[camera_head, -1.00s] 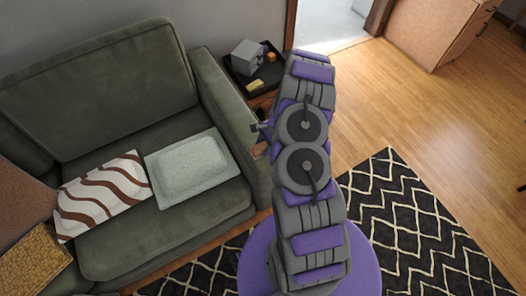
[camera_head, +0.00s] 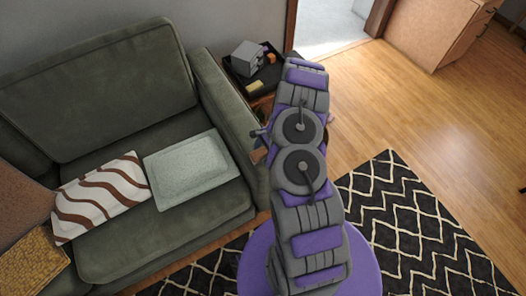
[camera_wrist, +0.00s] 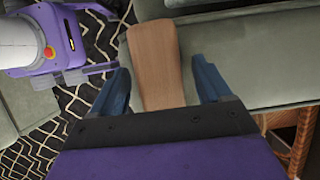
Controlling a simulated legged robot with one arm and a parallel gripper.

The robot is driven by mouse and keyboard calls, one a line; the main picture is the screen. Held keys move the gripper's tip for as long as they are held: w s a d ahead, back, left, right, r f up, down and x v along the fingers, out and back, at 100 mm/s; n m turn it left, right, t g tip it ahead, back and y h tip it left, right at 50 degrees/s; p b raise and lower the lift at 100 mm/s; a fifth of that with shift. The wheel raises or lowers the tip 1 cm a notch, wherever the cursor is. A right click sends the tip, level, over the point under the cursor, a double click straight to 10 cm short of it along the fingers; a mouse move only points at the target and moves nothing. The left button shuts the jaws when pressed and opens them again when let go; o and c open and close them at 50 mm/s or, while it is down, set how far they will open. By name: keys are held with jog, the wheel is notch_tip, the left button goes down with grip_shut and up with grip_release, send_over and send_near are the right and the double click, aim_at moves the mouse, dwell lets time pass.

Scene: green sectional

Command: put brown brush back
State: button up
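The brown brush (camera_wrist: 155,62) shows a smooth, pale brown wooden face in the wrist view. It lies between the two blue fingers of my gripper (camera_wrist: 162,85), and its near end goes out of sight behind the dark palm. In the head view, a brown piece, likely the brush (camera_head: 258,155), shows left of my arm beside the sofa's armrest. My arm hides most of the gripper there.
A small side table with a dark tray (camera_head: 238,82) stands behind my arm, holding a grey box (camera_head: 247,57) and small items. The green sofa (camera_head: 120,100) is at left, with cushions (camera_head: 192,170). A patterned rug (camera_head: 410,225) and open wood floor (camera_head: 400,110) lie at right.

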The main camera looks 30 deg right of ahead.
jog(key=shift+r, duration=0.15)
jog(key=p+v, duration=0.2)
jog(key=v, duration=0.9)
jog(key=shift+w+d+r+p, duration=0.15)
jog(key=shift+r+p, duration=0.1)
jog(key=shift+p, duration=0.15)
jog(key=s+a+r+n, duration=0.25)
jog(key=a+r, duration=0.25)
jog(key=r, duration=0.3)
jog(key=s+a+r+n+g, duration=0.1)
jog(key=s+a+r+n, duration=0.1)
jog(key=a+r+n, duration=0.45)
jog(key=s+a+r, duration=0.2)
jog(key=a+r, duration=0.2)
jog(key=r, duration=0.6)
jog(key=s+a+r+n+h, duration=0.1)
jog(key=s+r+n, duration=0.3)
jog(key=s, duration=0.9)
jog(key=s+a+r+n+h, duration=0.2)
jog(key=s+r, duration=0.6)
jog(key=s, duration=0.5)
jog(key=n+h, duration=0.1)
jog(key=n, duration=0.1)
jog(key=shift+n+g+h, duration=0.3)
jog(key=shift+g, duration=0.1)
jog(key=shift+r, duration=0.1)
